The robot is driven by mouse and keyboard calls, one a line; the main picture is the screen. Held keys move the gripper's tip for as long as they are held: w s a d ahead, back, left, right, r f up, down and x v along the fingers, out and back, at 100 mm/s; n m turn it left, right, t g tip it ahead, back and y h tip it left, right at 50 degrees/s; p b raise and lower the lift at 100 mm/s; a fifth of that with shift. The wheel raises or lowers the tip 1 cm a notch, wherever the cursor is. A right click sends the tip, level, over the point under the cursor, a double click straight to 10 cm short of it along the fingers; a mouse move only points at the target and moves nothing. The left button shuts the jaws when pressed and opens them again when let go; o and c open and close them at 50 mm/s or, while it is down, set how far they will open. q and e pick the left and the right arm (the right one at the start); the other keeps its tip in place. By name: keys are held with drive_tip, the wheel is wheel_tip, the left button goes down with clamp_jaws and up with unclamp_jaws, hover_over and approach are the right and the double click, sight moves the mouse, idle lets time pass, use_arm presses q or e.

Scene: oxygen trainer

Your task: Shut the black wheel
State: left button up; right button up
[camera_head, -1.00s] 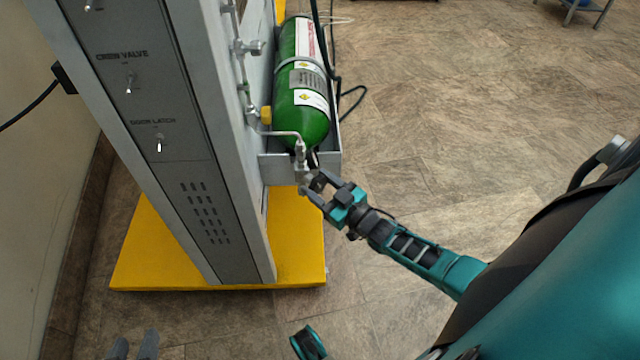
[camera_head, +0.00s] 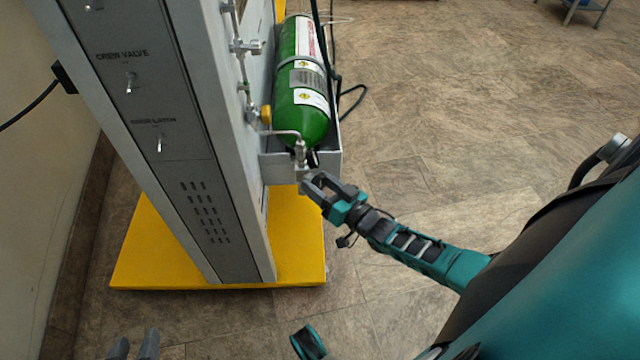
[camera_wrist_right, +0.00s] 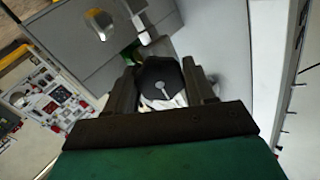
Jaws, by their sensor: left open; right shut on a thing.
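The black wheel (camera_wrist_right: 158,80) shows in the right wrist view as a dark disc with a small round centre and slot. It sits between the two fingers of my right gripper (camera_wrist_right: 160,88), which is shut on it. In the head view my right gripper (camera_head: 312,182) is at the valve fitting (camera_head: 301,158) below the green cylinder (camera_head: 302,110); the wheel is mostly hidden there. My left gripper (camera_head: 133,350) shows only as two grey fingertips at the bottom edge, apart and empty.
The grey panel column (camera_head: 190,140) stands left of the cylinder on a yellow base (camera_head: 150,255). Thin pipes and a yellow fitting (camera_head: 265,115) run beside the cylinder. A black hose (camera_head: 335,90) passes on its right.

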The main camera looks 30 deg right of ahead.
drive_tip(key=shift+d+f, duration=0.1)
drive_tip(key=o, duration=1)
use_arm(q)
drive_tip(key=r+p, duration=0.1)
drive_tip(key=p, duration=0.1)
drive_tip(key=shift+s+a+r+p, duration=0.2)
drive_tip(key=shift+a+r+p, duration=0.1)
drive_tip(key=shift+r+p, duration=0.1)
use_arm(e)
drive_tip(key=s, duration=0.4)
drive_tip(key=s+d, duration=0.1)
drive_tip(key=s, duration=0.3)
drive_tip(key=s+d, duration=0.1)
drive_tip(key=s, duration=0.3)
drive_tip(key=shift+s+d, duration=0.1)
drive_tip(key=shift+s, duration=0.25)
